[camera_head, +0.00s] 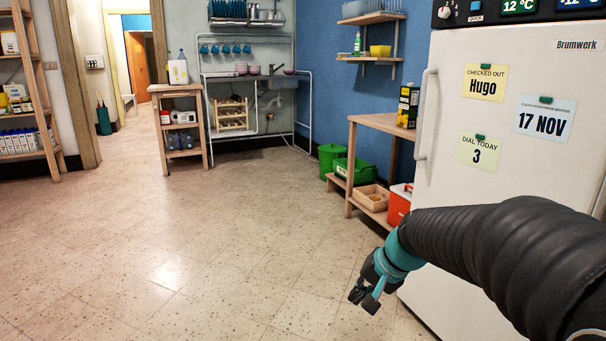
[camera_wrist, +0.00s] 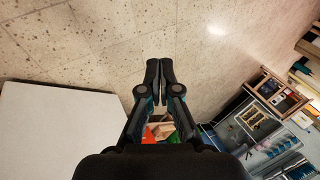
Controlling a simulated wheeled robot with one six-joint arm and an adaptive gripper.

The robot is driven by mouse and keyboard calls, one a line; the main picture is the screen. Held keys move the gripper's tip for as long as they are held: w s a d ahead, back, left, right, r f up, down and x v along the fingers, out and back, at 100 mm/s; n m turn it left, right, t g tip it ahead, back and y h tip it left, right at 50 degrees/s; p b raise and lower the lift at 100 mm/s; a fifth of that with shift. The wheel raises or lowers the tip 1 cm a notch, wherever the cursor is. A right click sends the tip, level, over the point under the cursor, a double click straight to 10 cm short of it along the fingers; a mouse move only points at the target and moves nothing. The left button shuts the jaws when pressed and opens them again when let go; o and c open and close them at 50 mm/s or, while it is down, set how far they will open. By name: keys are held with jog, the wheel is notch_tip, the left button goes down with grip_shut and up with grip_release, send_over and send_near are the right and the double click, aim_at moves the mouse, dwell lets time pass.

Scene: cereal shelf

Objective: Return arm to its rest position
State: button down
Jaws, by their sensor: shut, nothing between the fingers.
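My gripper (camera_head: 367,298) hangs at the end of my black, sleeved arm, over the tiled floor in front of the white fridge (camera_head: 520,160). In the wrist view my gripper (camera_wrist: 160,66) shows with its two dark fingers close together, shut and empty. The arm comes in from the right edge of the head view and covers the lower part of the fridge.
A wooden shelf bench (camera_head: 384,121) beside the fridge holds a black-and-yellow box (camera_head: 408,106). Green bins (camera_head: 331,160) stand by it. A wooden trolley (camera_head: 161,128) and a sink stand (camera_head: 276,98) are farther back. The floor (camera_head: 180,240) at left and centre is clear.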

jog(key=s+d+r+n+h+p, duration=0.1)
jog(key=s+d+n+h, duration=0.1)
jog(key=s, duration=0.7)
jog(key=s+d+r+n+h+p, duration=0.2)
jog(key=s, duration=0.6)
jog(key=s+r+n+t+p, duration=0.1)
jog(key=s+r+p, duration=0.1)
jog(key=s+r, duration=0.3)
jog(key=shift+r+t, duration=0.3)
jog(key=shift+r, duration=0.15)
